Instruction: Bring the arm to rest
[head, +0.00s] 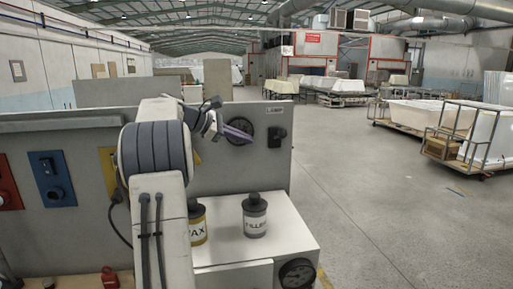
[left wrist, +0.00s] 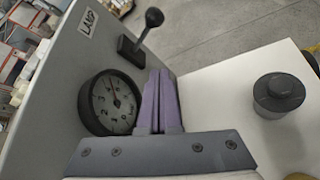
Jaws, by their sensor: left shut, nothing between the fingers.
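My left arm (head: 160,215) rises from the bottom of the head view, bent at a dark-ribbed joint. My left gripper (head: 238,133) has purple fingers and points right, in front of the grey panel (head: 215,165). In the left wrist view the left gripper (left wrist: 160,102) has its two fingers together, with nothing held. A round gauge (left wrist: 110,102) and a black lever (left wrist: 142,38) under a "LAMP" label appear beyond the fingers. The lever also shows in the head view (head: 276,137). My right gripper is not in view.
A FILLER can (head: 255,217) and a partly hidden WAX can (head: 198,225) stand on the white counter (head: 290,238). A lower gauge (head: 297,273) is on its front. Red and blue switch boxes are at left. Open floor (head: 370,190) lies right; carts with tub shells stand beyond.

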